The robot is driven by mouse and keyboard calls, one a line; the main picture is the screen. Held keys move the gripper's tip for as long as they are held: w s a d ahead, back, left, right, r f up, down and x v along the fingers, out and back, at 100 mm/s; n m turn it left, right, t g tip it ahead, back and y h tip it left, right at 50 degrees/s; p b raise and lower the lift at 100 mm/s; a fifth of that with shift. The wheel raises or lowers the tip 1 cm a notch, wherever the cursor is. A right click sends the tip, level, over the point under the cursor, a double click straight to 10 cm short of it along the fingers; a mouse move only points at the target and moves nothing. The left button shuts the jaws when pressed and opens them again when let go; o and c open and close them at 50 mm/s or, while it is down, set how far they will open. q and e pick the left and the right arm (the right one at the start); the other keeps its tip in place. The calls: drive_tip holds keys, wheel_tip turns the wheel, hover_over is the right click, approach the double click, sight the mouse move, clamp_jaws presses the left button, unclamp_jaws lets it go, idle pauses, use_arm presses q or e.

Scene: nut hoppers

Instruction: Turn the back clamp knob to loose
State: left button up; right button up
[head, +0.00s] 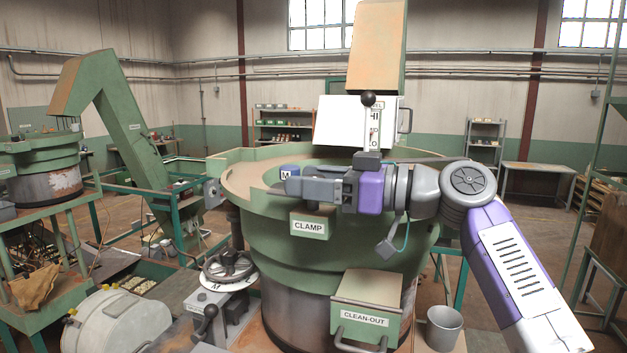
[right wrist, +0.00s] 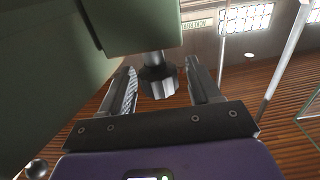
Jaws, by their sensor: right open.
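My right gripper (head: 300,187) reaches in from the right over the green clamp bracket labelled CLAMP (head: 308,227), its fingers pointing left. In the right wrist view the right gripper (right wrist: 162,72) is open, with a finger on each side of a dark faceted clamp knob (right wrist: 158,82). Gaps show between the knob and both fingers. The knob sits on a short shaft from a green block (right wrist: 140,25). In the head view the gripper covers most of the spot above the bracket. I cannot tell the knob's setting from any mark. My left gripper is not in view.
The green bowl hopper (head: 350,255) fills the middle. A black-balled lever (head: 369,100) stands behind my wrist. A clean-out box (head: 367,305), a handwheel (head: 228,267) and a grey bucket (head: 443,328) are lower down.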

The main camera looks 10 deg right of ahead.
drive_tip(key=b+v, duration=0.1)
drive_tip(key=v, duration=0.6)
drive_tip(key=shift+d+b, duration=0.2)
drive_tip(key=shift+b, duration=0.15)
drive_tip(key=shift+s, duration=0.15)
